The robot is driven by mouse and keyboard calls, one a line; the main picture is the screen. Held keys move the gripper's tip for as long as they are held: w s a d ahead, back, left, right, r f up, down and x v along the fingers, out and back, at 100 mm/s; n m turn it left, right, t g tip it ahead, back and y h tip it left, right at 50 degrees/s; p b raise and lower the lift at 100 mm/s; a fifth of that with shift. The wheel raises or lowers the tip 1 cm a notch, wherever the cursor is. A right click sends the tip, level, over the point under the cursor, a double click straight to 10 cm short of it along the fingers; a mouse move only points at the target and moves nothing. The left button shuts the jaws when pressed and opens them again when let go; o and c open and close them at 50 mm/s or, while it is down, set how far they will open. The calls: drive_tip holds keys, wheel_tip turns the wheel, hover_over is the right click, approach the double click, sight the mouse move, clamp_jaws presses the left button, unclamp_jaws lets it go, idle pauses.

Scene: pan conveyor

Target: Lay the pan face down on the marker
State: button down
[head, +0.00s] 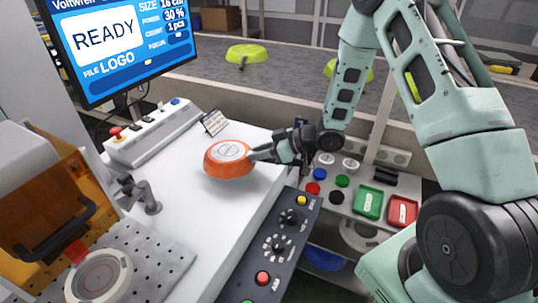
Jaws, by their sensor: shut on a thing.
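An orange pan (229,170) is over the white worktop, left of my gripper (256,154). Its pale round base (227,151) faces up, so it looks face down and roughly level. My gripper is shut on the pan's handle side; the fingers hide most of the handle. I cannot tell exactly how high the pan is above the worktop. The marker's round pale fixture (99,278) sits on a perforated metal plate (150,262) at the lower left, apart from the pan. An orange-brown housing with a dark handle (62,235) stands beside the fixture.
The white worktop (185,205) is mostly clear. A metal clamp-like fitting (143,196) stands between pan and fixture. A control panel (272,250) lines the worktop's right edge. The screen (120,40) reads READY. Green pans (247,53) lie on the conveyor (290,70) behind.

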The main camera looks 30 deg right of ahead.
sight(238, 151)
drive_tip(key=w+a, duration=0.1)
drive_tip(key=a, duration=0.1)
drive_tip(key=w+a, duration=0.1)
drive_tip(key=w, duration=0.1)
drive_tip(key=shift+a+b, duration=0.4)
drive_tip(key=shift+w+a+f, duration=0.15)
drive_tip(key=shift+w+a, duration=0.05)
drive_tip(key=shift+a, duration=0.05)
drive_tip(key=shift+d+f+b, duration=0.1)
drive_tip(key=shift+f+b, duration=1.2)
drive_tip(key=shift+f, duration=0.55)
drive_tip(key=shift+s+f, duration=0.15)
drive_tip(key=shift+f, duration=0.15)
drive_tip(key=c, duration=1.1)
unclamp_jaws()
drive_tip(key=shift+d, duration=0.1)
drive_tip(key=v, duration=1.7)
drive_tip(key=shift+s+r, duration=0.1)
drive_tip(key=shift+s, duration=0.05)
